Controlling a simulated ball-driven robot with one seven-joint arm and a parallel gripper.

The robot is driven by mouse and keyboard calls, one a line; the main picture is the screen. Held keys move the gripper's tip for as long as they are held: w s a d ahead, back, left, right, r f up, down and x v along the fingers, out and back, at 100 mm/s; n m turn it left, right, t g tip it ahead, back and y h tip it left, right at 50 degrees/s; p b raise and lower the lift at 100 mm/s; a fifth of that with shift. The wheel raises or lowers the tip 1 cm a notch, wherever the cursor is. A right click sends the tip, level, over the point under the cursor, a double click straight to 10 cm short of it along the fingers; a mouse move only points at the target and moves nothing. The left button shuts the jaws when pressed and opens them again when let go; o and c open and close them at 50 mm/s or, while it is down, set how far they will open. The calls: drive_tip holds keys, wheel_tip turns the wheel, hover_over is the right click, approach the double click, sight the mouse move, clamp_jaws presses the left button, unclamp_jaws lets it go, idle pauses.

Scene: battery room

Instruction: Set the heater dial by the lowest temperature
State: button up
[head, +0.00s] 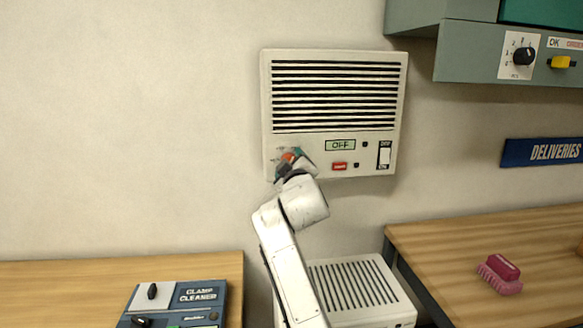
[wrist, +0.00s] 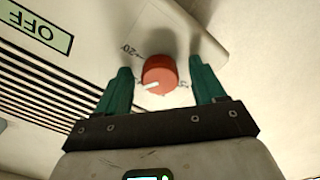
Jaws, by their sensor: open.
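The wall heater (head: 333,115) is a cream box with dark slats, mounted on the wall in the head view. Its green display (head: 340,145) reads OFF, and the wrist view also shows this display (wrist: 36,27). The red heater dial (wrist: 160,76) has a white pointer mark. My gripper (wrist: 161,85) is open, with one green finger on each side of the dial. I cannot tell whether either finger touches it. In the head view my gripper (head: 292,160) covers most of the dial.
A clamp cleaner (head: 175,305) stands on the left table. A pink brush (head: 501,275) lies on the right table. A grey-green cabinet (head: 480,50) hangs upper right.

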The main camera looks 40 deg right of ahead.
drive_tip(key=v, duration=1)
drive_tip(key=shift+s+a+b, duration=0.25)
drive_tip(key=shift+s+b, duration=0.1)
drive_tip(key=s+a+f+m+g+y, duration=0.1)
drive_tip(key=s+a+f+g+y, duration=0.2)
drive_tip(key=f, duration=0.6)
drive_tip(key=s+a+f+g+y, duration=0.1)
drive_tip(key=s+a+f+y, duration=0.1)
drive_tip(key=s+a+f, duration=0.5)
drive_tip(key=s+f+m+g+y, duration=0.1)
drive_tip(key=s+f+g+y, duration=0.15)
drive_tip(key=f, duration=0.85)
drive_tip(key=s+a+f+g, duration=0.1)
drive_tip(key=s+f, duration=0.3)
drive_tip(key=s, duration=0.4)
drive_tip(key=s+a+f+g+y, duration=0.1)
drive_tip(key=s+f+g, duration=0.3)
drive_tip(key=s, duration=0.4)
drive_tip(key=s+a+f+m+g+y, duration=0.1)
drive_tip(key=s+a+f+g, duration=0.1)
drive_tip(key=s+f, duration=0.4)
drive_tip(key=shift+s+a+p, duration=0.4)
drive_tip(key=shift+s+a, duration=0.05)
drive_tip(key=shift+s, duration=0.6)
drive_tip(key=shift+g, duration=0.25)
